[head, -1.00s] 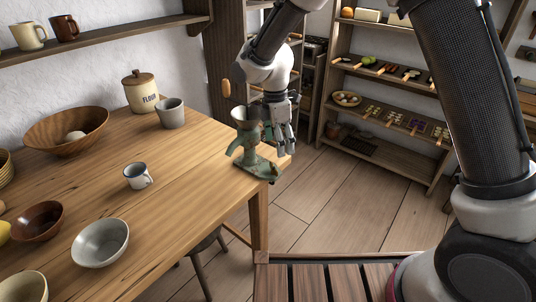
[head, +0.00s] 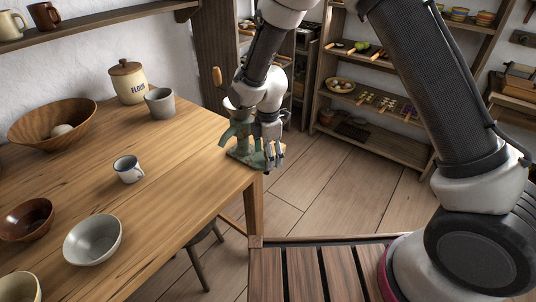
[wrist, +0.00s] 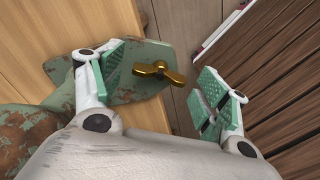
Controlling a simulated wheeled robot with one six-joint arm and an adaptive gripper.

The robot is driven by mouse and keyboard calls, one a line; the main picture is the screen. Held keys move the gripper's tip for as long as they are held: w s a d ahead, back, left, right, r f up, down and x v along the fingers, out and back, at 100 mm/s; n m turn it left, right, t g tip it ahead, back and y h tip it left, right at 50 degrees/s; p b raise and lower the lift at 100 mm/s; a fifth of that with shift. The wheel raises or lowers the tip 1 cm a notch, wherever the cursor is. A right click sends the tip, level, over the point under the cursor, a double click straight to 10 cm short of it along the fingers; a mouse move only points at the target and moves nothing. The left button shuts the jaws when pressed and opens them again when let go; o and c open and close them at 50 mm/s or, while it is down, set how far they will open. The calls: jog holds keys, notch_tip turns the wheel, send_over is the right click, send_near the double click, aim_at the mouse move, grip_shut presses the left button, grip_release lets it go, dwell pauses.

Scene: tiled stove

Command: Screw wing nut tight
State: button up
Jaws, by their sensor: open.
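The brass wing nut (wrist: 158,72) shows in the wrist view, in the gap between my fingertips and a little beyond them. It appears at the edge of the green, rust-flecked base of the grinder (wrist: 135,88). In the head view the grinder (head: 240,130) stands upright at the table's near right corner, and the wing nut is hidden or too small to make out. My gripper (head: 274,160) points down beside the grinder's base at the table edge. In the wrist view my gripper (wrist: 165,92) is open, with green pads on both sides and nothing held.
The wooden table (head: 175,190) carries a blue-rimmed mug (head: 128,169), a grey cup (head: 160,103), a flour jar (head: 127,82) and several bowls to the left. Open floor lies right of the table corner. Shelves (head: 385,140) stand behind.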

jog(key=shift+f, duration=0.1)
jog(key=c, duration=1)
jog(key=shift+c, duration=0.2)
jog(key=shift+m, duration=0.3)
